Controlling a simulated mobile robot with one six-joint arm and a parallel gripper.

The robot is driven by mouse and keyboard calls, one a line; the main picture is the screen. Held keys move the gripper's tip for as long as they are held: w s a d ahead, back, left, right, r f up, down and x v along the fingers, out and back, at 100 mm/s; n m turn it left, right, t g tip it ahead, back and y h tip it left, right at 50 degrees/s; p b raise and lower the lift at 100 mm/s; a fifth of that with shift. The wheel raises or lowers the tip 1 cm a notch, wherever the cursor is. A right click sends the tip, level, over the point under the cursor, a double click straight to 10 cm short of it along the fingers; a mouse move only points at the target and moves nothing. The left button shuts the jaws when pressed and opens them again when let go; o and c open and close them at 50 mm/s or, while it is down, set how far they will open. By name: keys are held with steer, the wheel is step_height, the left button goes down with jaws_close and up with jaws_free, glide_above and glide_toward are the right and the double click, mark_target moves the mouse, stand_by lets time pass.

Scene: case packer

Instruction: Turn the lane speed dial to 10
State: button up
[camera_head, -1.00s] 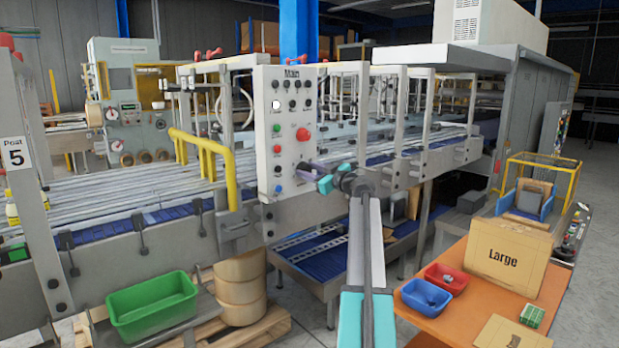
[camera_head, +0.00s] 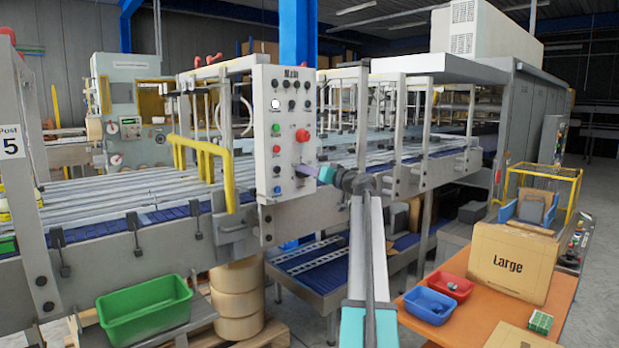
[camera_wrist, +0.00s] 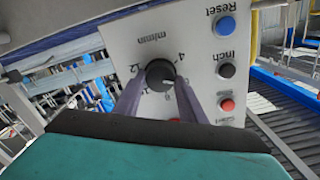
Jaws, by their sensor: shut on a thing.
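The lane speed dial (camera_wrist: 159,73) is a round black knob with a white pointer mark, on a pale panel with printed numbers around it. In the wrist view the mark points to the lower right. A 4 and a 12 are readable on the scale; the fingers partly cover the other numbers. My gripper (camera_wrist: 159,90) has one purple finger on each side of the knob and is shut on it. In the head view my gripper (camera_head: 305,170) reaches the lower right part of the control panel (camera_head: 286,122); the dial is too small and covered to read there.
Blue Reset (camera_wrist: 225,27), black Inch (camera_wrist: 226,71) and red (camera_wrist: 228,104) buttons sit close to the dial. A large red button (camera_head: 302,135) is above my gripper. The roller conveyor (camera_head: 120,195) runs behind the panel. An orange table (camera_head: 480,325) stands at the right.

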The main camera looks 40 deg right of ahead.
steer(key=shift+f+m+p, duration=0.2)
steer(key=shift+m+p, duration=2.45)
steer(key=shift+m, duration=3.65)
steer(key=shift+f+m+p, duration=0.15)
steer(key=shift+m+p, duration=2.45)
steer(key=shift+m, duration=3.7)
steer(key=o, duration=1)
steer(key=shift+s, duration=0.15)
